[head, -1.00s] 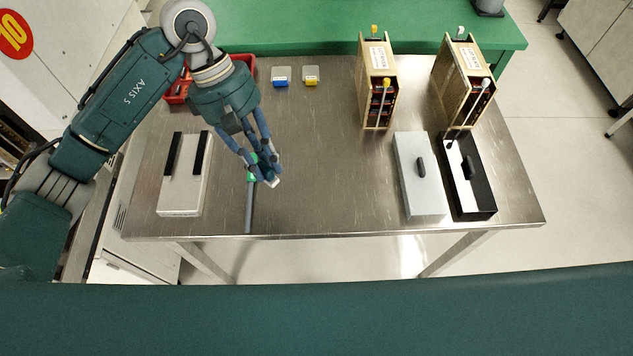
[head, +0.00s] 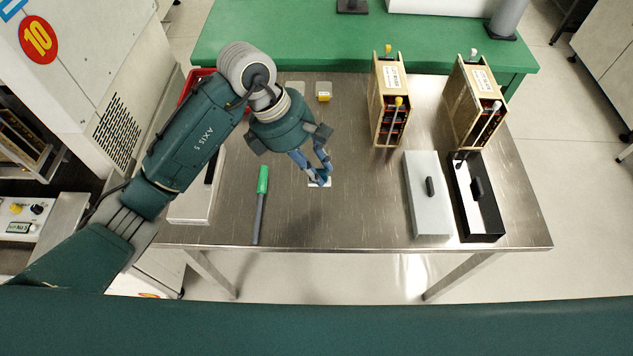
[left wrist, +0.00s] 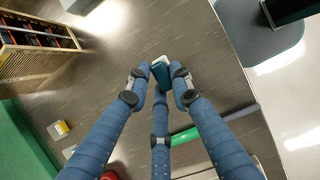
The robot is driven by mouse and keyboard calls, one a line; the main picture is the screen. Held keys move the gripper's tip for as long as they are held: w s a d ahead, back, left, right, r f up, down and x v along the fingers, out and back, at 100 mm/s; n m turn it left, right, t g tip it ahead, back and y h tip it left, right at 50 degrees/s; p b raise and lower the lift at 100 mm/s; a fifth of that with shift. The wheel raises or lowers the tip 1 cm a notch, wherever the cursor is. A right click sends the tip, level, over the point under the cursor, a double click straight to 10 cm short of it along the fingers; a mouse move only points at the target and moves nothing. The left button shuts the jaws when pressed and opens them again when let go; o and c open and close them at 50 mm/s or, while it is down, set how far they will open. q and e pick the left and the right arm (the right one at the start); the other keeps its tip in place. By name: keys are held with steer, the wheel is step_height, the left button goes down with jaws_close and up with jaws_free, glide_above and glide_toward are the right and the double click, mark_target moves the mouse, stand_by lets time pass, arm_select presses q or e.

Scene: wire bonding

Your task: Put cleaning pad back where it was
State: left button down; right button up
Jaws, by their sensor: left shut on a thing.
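The cleaning pad (head: 319,184), a small white piece, is between the fingertips of my left gripper (head: 322,177). In the left wrist view the pad (left wrist: 161,73) looks white and blue, pinched between two fingers of the gripper (left wrist: 157,82) with the third finger below. The gripper is shut on it over the middle-left of the steel table (head: 350,220). I cannot tell whether the pad touches the tabletop. My right gripper is in neither view.
A green-handled tool (head: 262,185) lies left of the gripper. A pale case (head: 190,207) is partly behind my arm. Two wooden racks (head: 377,98) (head: 461,103), a grey-lidded box (head: 427,205) and a black tray (head: 462,215) stand on the right. The table's middle is clear.

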arm_select(q)
step_height(320, 180, down, 3)
steer(key=shift+d+f, duration=0.1)
steer(key=shift+f, duration=0.1)
step_height(320, 180, down, 4)
steer(key=shift+r+p, duration=0.25)
steer(key=shift+p, duration=0.35)
steer(key=shift+f, duration=0.45)
steer(key=shift+f, duration=0.1)
steer(key=c, duration=1.5)
jaws_free()
steer(key=shift+c, duration=0.2)
